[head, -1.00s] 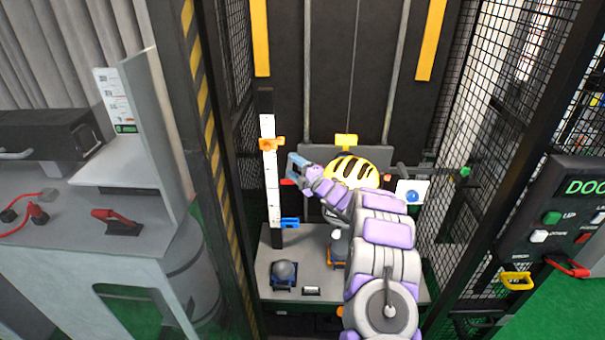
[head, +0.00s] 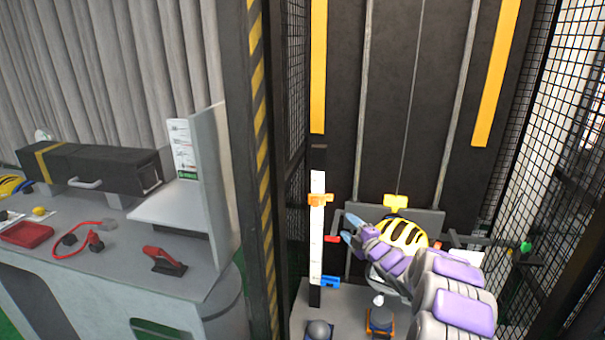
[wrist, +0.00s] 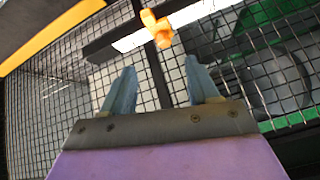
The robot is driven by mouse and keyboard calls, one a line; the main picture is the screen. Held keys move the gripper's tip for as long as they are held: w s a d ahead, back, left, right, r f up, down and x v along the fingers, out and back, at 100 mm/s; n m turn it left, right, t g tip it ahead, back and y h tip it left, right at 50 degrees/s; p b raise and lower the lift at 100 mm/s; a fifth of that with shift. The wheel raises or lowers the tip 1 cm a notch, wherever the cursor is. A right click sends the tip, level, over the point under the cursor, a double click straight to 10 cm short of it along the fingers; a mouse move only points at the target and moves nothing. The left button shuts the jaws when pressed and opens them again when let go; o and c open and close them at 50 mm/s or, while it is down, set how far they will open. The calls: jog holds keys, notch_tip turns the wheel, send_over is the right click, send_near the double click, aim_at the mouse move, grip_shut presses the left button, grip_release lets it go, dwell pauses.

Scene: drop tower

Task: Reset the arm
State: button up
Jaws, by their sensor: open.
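My arm, purple and grey, reaches into the drop tower from the lower right of the head view. My gripper (head: 352,232) is near the white scale (head: 317,240), in front of the dark back wall. In the wrist view its two blue-grey fingers (wrist: 155,90) stand apart with nothing between them. An orange clamp (wrist: 157,28) on the scale lies beyond the fingertips and apart from them. The same clamp shows on the scale in the head view (head: 319,200). A yellow helmet-like object with black stripes (head: 403,233) is just right of the gripper, partly hidden by my arm.
A blue clamp (head: 330,282) sits low on the scale. Mesh walls (head: 530,130) and a striped post (head: 262,150) bound the tower. Left is a grey workbench (head: 110,275) with a black case (head: 90,168), a red cable (head: 85,240) and a red-handled tool (head: 164,260).

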jog(key=s+a+r+m+g+h, duration=0.1)
jog(key=s+r+m+g+h, duration=0.3)
jog(key=s, duration=0.3)
jog(key=s+r+m+g+h, duration=0.2)
jog(key=s+r+m+h, duration=0.1)
jog(key=s+m, duration=0.3)
jog(key=s+a+m+g, duration=0.3)
jog(key=s+g, duration=0.1)
jog(key=s, duration=1.3)
jog(key=s+a+f+m+g, duration=0.1)
jog(key=s+a+m+g, duration=0.1)
jog(key=s, duration=1.4)
jog(key=s+a+m+g, duration=0.3)
jog(key=s+g, duration=0.3)
jog(key=s, duration=1.1)
jog(key=shift+s+a+f+m+b, duration=0.3)
jog(key=shift+s+a+f+m, duration=0.05)
jog(key=shift+m, duration=0.45)
jog(key=shift+d, duration=0.1)
